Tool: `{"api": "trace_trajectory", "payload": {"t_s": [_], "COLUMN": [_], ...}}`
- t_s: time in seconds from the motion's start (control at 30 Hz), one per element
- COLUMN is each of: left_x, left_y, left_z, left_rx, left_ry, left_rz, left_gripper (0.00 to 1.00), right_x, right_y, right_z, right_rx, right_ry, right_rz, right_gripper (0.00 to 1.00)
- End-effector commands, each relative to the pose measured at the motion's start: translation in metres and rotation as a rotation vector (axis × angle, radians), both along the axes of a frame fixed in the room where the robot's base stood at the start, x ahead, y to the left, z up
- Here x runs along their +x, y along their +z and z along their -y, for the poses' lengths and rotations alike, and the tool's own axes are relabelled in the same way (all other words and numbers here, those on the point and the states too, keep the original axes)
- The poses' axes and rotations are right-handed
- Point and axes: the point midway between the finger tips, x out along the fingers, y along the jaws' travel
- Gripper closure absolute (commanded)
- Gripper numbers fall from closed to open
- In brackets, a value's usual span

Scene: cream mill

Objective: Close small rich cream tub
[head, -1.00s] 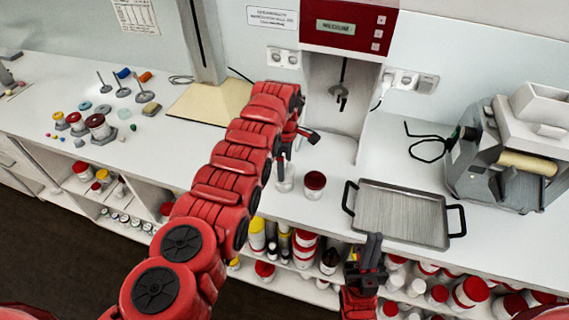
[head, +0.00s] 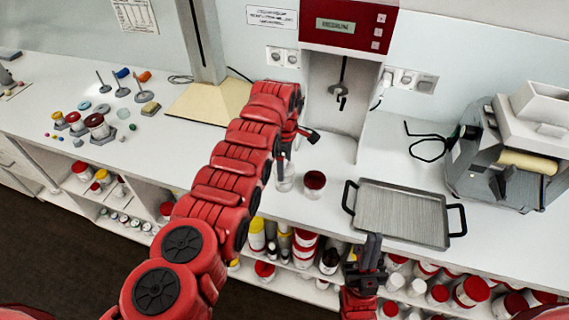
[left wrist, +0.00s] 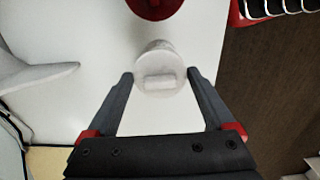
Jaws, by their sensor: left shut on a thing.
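A small clear pale tub (head: 285,183) stands on the counter in front of the red machine. My left gripper (head: 287,157) points down at it from above. In the left wrist view, the left fingers (left wrist: 160,78) are shut on a pale round piece with a raised bar, which looks like a lid (left wrist: 158,82). A pale rim shows just behind this piece; I cannot tell whether the piece is seated on the tub. My right gripper (head: 371,247) is at the counter's front edge, apart from the tub; its finger gap is unclear.
A dark red-topped jar (head: 314,182) stands close to the right of the tub. A grey tray (head: 402,214) lies further right, beside a roller machine (head: 510,155). The red dispensing machine (head: 348,40) stands behind. Shelves below hold several containers.

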Motion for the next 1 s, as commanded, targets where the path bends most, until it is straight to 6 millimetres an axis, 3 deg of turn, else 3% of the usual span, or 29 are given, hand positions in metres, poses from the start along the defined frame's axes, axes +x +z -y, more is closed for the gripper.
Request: {"api": "trace_trajectory", "payload": {"t_s": [1.0], "left_x": [0.0002], "left_y": [-0.0075], "left_z": [-0.0001], "left_rx": [0.000], "left_ry": [0.000], "left_rz": [0.000], "left_gripper": [0.64], "right_x": [0.0000], "right_y": [-0.0085], "right_z": [0.0000], "right_rx": [0.000], "right_ry": [0.000], "right_rz": [0.000], "right_gripper": [1.00]}}
